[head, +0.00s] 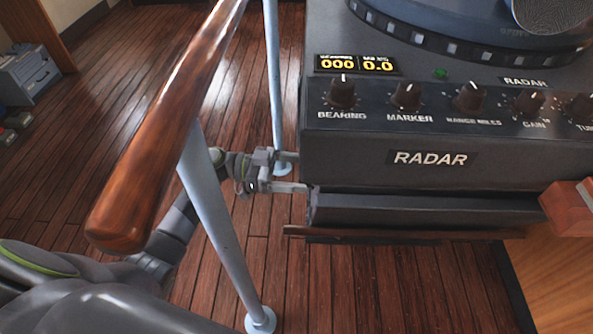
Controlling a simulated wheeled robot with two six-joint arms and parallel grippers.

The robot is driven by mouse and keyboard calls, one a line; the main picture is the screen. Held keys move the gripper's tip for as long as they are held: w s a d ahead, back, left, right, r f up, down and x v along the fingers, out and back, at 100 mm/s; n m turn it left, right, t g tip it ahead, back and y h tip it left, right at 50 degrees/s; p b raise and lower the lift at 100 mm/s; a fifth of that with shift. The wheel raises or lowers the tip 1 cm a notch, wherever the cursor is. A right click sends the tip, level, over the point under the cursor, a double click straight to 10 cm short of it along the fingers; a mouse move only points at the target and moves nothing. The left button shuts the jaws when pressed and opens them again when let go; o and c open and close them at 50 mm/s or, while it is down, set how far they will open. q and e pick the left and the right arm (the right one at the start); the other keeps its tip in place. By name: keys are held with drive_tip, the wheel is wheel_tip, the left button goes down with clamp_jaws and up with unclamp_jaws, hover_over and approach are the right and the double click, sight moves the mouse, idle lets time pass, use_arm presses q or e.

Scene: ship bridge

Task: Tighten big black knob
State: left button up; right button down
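The black radar console (360,157) fills the right side of the head view. A row of black knobs lies along its top face: bearing (341,94), marker (406,96), range miles (468,97), gain (529,103) and one cut off at the right edge. I cannot tell whether any of these is the big black knob. My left gripper (297,172) is beside the console's lower left edge, its two fingers apart and pointing right. The fingertips reach the console's edge in the picture; contact is unclear. No knob shows between them. My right gripper is out of view.
A wooden handrail (165,125) on pale blue posts (222,225) crosses in front of my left arm. A grey box (28,75) stands far left. Plank floor is open at left.

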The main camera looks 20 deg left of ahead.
use_arm(q)
drive_tip(key=shift+d, duration=0.1)
drive_tip(key=c, duration=1)
